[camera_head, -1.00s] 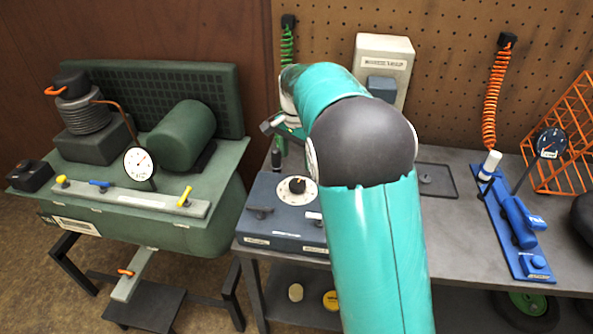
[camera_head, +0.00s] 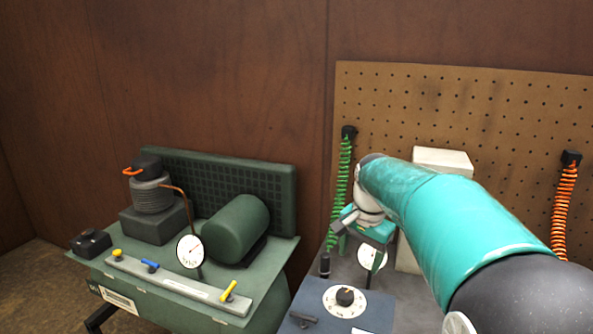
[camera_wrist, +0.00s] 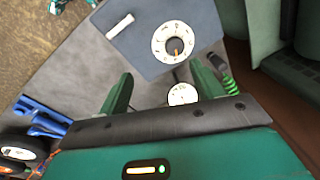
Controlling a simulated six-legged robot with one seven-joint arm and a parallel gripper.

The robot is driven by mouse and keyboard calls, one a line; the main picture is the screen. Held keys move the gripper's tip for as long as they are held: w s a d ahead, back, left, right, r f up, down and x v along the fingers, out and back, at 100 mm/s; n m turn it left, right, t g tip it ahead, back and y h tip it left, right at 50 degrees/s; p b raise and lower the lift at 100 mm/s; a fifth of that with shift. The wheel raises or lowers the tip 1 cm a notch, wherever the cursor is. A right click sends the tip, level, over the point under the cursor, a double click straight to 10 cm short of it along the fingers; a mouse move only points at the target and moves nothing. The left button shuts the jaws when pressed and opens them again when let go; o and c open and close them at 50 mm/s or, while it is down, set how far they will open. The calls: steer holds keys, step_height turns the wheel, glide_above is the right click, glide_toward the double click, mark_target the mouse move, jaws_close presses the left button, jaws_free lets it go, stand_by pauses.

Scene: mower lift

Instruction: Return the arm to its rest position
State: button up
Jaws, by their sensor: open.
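My teal arm (camera_head: 440,215) reaches from the lower right of the head view toward the upper left, with a black joint (camera_head: 525,300) at the bottom right corner. My gripper (camera_wrist: 163,85) is open in the wrist view, its two green fingers apart with nothing between them. It hangs above the grey bench, near the blue-grey dial box (camera_wrist: 160,35). A small round gauge (camera_wrist: 182,94) shows beyond the gap between the fingers. The head view shows the gripper only partly, beside the green coiled hose.
A green compressor (camera_head: 236,228) with a gauge (camera_head: 190,251) and coloured valves stands on the left. Green (camera_head: 341,190) and orange (camera_head: 564,210) coiled hoses hang from the pegboard (camera_head: 450,105). A pale box (camera_head: 444,160) stands behind my arm. Blue parts (camera_wrist: 42,120) show in the wrist view.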

steer(key=s+n+t, duration=0.4)
steer(key=s+n, duration=0.4)
steer(key=s, duration=1.8)
steer(key=shift+a+f+n, duration=0.25)
steer(key=shift+f+n, duration=0.05)
steer(key=shift+f, duration=0.05)
